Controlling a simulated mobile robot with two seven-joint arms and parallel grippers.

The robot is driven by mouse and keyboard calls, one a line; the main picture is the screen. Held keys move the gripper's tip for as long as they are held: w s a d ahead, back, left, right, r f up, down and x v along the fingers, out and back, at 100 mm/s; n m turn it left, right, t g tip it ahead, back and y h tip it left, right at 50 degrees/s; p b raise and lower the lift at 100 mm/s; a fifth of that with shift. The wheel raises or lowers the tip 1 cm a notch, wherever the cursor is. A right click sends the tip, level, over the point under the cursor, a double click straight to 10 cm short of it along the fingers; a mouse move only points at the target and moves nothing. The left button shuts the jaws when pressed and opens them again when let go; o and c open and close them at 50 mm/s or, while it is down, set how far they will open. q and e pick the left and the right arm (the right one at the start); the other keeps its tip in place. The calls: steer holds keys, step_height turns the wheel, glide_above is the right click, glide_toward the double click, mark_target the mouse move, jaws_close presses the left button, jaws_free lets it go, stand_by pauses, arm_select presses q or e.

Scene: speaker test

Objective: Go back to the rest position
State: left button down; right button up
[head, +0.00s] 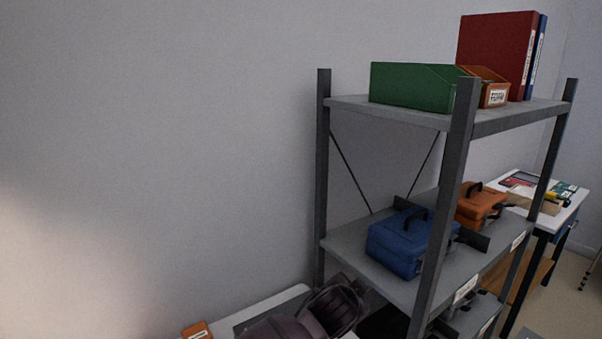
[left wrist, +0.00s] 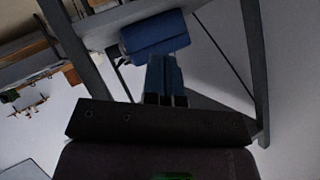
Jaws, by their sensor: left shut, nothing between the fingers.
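My left gripper (left wrist: 164,62) shows in the left wrist view, with its fingers together and nothing held between them. Beyond its fingertips is the blue case (left wrist: 155,36). In the head view the blue case (head: 411,243) stands on the middle shelf of a grey rack (head: 342,237). A dark rounded shape at the bottom of the head view looks like part of my own arm. I cannot make out the left gripper's fingers there. My right gripper is in neither view.
An orange case (head: 480,205) stands behind the blue one. The top shelf holds a green bin (head: 412,87), a small orange box (head: 495,95) and a red binder (head: 494,50). A white table (head: 577,209) is at right. The wall side at left is clear.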

arm_select(q)
steer(key=s+a+f+n+t, duration=0.2)
steer(key=s+a+n, duration=0.15)
steer(key=a, duration=0.55)
steer(key=s+a+f+n+t+y, duration=0.15)
steer(key=s+a, duration=0.25)
steer(key=a, duration=0.4)
steer(key=s+a+f+n+t, duration=0.1)
steer(key=s+a+f+n, duration=0.25)
steer(key=a, duration=0.55)
steer(key=s+a+f+n+g+y, duration=0.1)
steer(key=s+a+f+y, duration=0.1)
steer(key=s+a+f, duration=0.4)
steer(key=s+a+f+n+g+y, duration=0.1)
steer(key=s+a+f, duration=0.5)
steer(key=s, duration=0.7)
steer(key=shift+s+a+f+g+y, duration=0.2)
steer(key=shift+s+a+g+y, duration=0.25)
steer(key=shift+g, duration=0.3)
steer(key=shift+w+n, duration=0.1)
steer(key=shift+n, duration=0.15)
